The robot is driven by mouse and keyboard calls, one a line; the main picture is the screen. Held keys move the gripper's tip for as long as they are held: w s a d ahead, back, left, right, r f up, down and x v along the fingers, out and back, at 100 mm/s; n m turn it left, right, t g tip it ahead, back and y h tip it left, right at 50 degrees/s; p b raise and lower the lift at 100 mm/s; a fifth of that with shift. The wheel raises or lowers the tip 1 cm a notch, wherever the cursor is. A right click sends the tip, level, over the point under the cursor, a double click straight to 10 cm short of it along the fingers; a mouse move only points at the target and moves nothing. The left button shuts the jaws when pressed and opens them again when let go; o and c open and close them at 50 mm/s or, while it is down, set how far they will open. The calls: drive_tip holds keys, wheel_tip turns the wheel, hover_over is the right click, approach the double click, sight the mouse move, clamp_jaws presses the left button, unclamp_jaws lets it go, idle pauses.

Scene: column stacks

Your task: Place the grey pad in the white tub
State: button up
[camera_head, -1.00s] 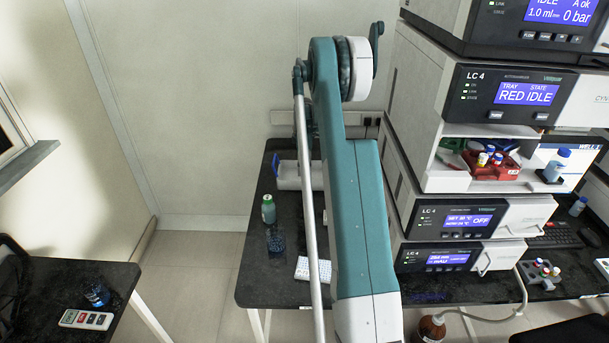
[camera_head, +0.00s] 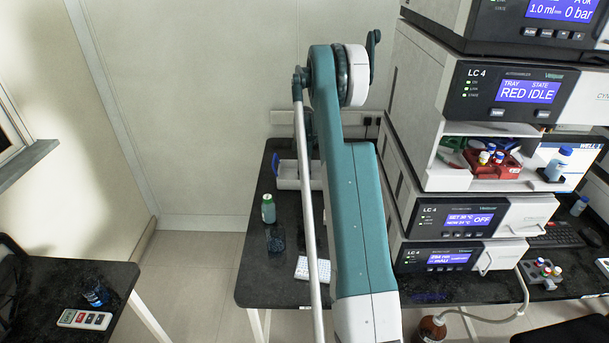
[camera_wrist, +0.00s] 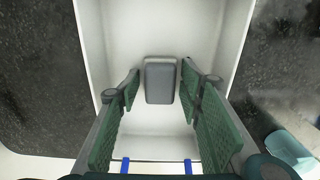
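The white tub (camera_wrist: 125,30) fills the middle of the wrist view, seen from above between its walls. The grey pad (camera_wrist: 160,82), a small rounded block, appears inside the tub. My gripper (camera_wrist: 160,84) is over the tub with its green-padded fingers on either side of the pad. Narrow gaps show between the pad and both fingers, so the gripper looks open. In the head view the white tub (camera_head: 288,183) stands at the back of the dark bench, partly hidden by my arm; the gripper and pad are hidden there.
A green bottle (camera_head: 268,209), a dark blue rack (camera_head: 275,240) and a white block (camera_head: 303,269) stand on the bench in front of the tub. Stacked instruments (camera_head: 450,220) rise on the right. A side table (camera_head: 60,290) is at the left.

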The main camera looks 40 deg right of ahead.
drive_tip(key=shift+o, duration=0.2)
drive_tip(key=shift+r, duration=0.1)
wheel_tip(320, 180, up, 12)
drive_tip(key=p, duration=0.1)
drive_tip(key=shift+p, duration=0.35)
idle(0.4)
drive_tip(key=shift+r, duration=0.1)
idle(0.6)
